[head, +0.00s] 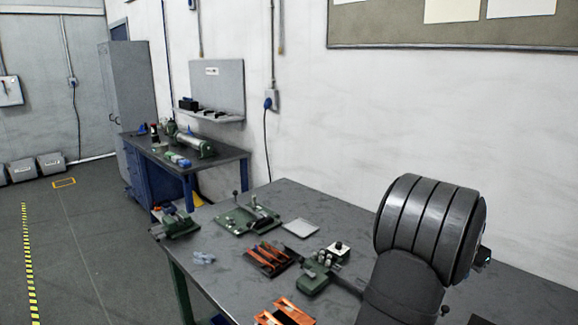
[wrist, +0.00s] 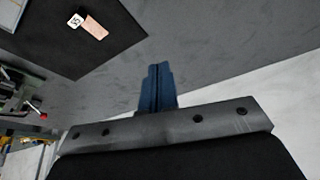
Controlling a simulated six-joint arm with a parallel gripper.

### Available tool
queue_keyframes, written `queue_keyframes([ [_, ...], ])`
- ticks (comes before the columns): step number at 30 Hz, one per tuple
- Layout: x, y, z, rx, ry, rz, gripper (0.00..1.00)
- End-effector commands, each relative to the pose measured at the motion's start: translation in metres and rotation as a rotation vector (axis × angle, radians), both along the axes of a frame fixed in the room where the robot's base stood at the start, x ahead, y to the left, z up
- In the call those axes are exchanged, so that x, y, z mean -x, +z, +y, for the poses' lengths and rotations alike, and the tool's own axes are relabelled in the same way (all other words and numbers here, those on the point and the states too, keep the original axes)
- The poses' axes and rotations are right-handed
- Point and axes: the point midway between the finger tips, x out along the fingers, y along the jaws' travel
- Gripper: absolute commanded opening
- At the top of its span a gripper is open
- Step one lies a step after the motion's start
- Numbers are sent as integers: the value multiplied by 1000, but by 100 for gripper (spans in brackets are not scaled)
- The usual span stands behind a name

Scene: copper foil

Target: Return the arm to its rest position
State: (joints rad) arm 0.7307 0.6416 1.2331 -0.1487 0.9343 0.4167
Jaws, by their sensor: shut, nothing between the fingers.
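My gripper (wrist: 158,72) shows in the wrist view as two blue fingers pressed together, with nothing between them. It points over a bare part of the grey table top. In the head view my arm stands at the right of the workbench (head: 370,240), and the gripper itself is hidden or too small to tell there.
On the workbench are a green fixture (head: 248,217), an orange rack (head: 268,258), a second orange rack (head: 287,312), a green device (head: 318,272) and a light plate (head: 300,228). A dark mat (wrist: 80,50) with small tags lies at upper left in the wrist view. The wall (head: 310,130) stands behind.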

Motion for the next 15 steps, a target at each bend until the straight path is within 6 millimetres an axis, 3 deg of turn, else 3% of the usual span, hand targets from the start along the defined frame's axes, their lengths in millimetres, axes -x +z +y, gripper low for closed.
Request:
queue_keyframes([
  [3, 4, 24, 8, 3, 1, -4, 0],
  [6, -7, 6, 17, 11, 10, 80, 0],
  [15, -29, -21, 37, 94, 4, 283, 0],
])
